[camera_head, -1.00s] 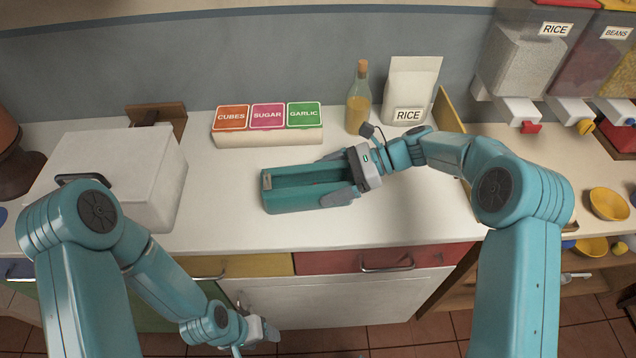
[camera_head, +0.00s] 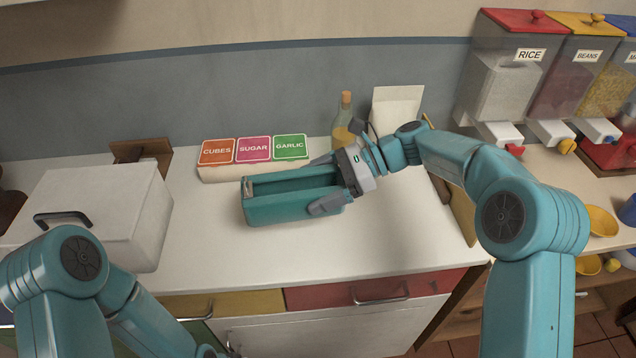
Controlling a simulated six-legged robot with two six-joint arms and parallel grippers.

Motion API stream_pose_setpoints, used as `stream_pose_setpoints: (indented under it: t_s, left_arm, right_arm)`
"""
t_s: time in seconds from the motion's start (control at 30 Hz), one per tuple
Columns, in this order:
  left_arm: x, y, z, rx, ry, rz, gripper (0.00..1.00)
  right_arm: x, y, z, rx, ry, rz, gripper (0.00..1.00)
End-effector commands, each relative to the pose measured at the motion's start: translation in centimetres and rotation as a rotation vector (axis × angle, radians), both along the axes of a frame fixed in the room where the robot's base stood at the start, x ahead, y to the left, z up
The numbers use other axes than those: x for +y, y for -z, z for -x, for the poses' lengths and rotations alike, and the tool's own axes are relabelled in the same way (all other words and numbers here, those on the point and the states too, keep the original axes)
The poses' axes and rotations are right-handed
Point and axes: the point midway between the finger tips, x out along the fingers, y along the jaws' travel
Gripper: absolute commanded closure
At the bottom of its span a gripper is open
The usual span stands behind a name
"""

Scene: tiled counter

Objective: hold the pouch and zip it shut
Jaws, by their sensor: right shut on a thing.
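The teal pouch (camera_head: 285,208) is on its side-to-side length over the counter's middle, its long top open onto a dark inside. A small pale piece (camera_head: 250,189), perhaps the zip pull, shows at its left end. My right gripper (camera_head: 325,182) is shut on the pouch's right end, one grey finger along the back side and one along the front. I cannot tell whether the pouch touches the counter. My left arm hangs at the lower left, away from the pouch; its gripper fingers are below the picture's edge.
A white lidded box (camera_head: 100,205) stands at left. A label box (camera_head: 218,173) marked cubes, sugar and garlic stands just behind the pouch. A bottle (camera_head: 343,120) and a pale bag (camera_head: 395,108) are behind my right wrist. Dispensers (camera_head: 505,80) stand at right. The front counter (camera_head: 310,255) is clear.

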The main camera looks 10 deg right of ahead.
Motion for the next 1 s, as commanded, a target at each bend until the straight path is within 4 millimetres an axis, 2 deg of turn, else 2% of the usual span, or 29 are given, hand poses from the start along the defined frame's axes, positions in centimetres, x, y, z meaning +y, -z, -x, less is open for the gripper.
stream_pose_setpoints:
  t_s: [1.0]
  left_arm:
    - [0.0, 1.9, 0.0, 0.0, 0.0, 0.0, 0.43]
  right_arm:
    - [0.0, 4.6, 0.0, 0.001, 0.0, -0.001, 0.37]
